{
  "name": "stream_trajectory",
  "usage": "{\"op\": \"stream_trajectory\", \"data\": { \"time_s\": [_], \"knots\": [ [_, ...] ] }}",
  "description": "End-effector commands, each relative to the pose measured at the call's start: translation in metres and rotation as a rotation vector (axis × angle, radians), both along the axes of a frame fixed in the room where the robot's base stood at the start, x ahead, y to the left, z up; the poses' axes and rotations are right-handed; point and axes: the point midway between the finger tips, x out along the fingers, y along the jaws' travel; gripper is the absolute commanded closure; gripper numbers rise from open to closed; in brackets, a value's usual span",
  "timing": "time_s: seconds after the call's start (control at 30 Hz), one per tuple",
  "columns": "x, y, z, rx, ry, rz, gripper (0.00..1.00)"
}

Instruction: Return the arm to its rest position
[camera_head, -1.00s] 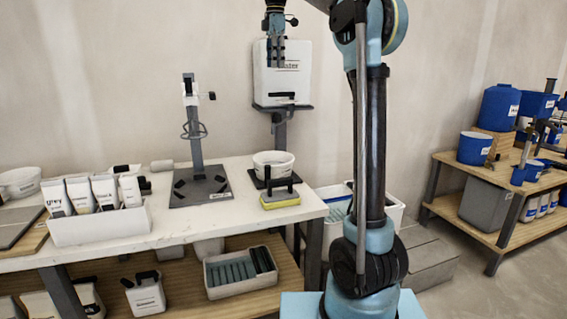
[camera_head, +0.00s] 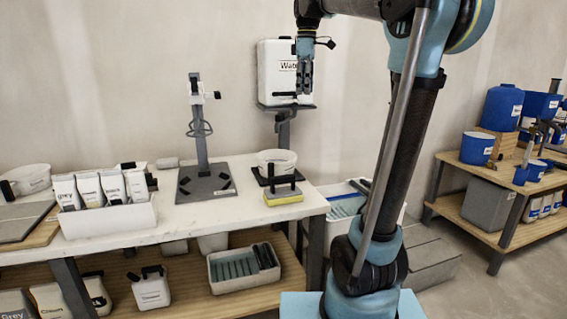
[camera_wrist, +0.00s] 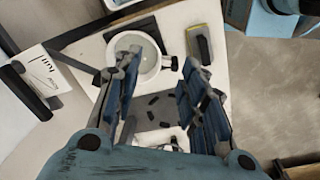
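My gripper (camera_head: 304,82) hangs pointing down in front of the white water container (camera_head: 278,72), above the back right of the white table. In the wrist view its two blue-padded fingers (camera_wrist: 160,88) stand apart with nothing between them. Below them lie the white bucket (camera_wrist: 147,62) and the dark plate of the stand (camera_wrist: 150,112). In the head view my arm rises from its base at the right and bends left at the top to the gripper.
The white table (camera_head: 130,236) holds a bin of labelled bottles (camera_head: 108,218), a stand (camera_head: 204,150), a white bucket (camera_head: 277,162) and a yellow sponge float (camera_head: 283,197). A wooden shelf (camera_head: 505,215) with blue containers stands right. The air above the table's middle is clear.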

Motion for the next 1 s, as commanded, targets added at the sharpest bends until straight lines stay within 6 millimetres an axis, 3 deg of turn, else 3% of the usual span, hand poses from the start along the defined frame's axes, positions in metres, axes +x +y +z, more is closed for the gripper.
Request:
{"op": "stream_trajectory", "data": {
  "time_s": [0.47,1.0],
  "knots": [
    [-0.115,-0.066,-0.136,0.047,-0.048,-0.533,0.62],
    [-0.247,-0.111,-0.333,0.122,-0.098,-1.123,0.62]
  ]
}}
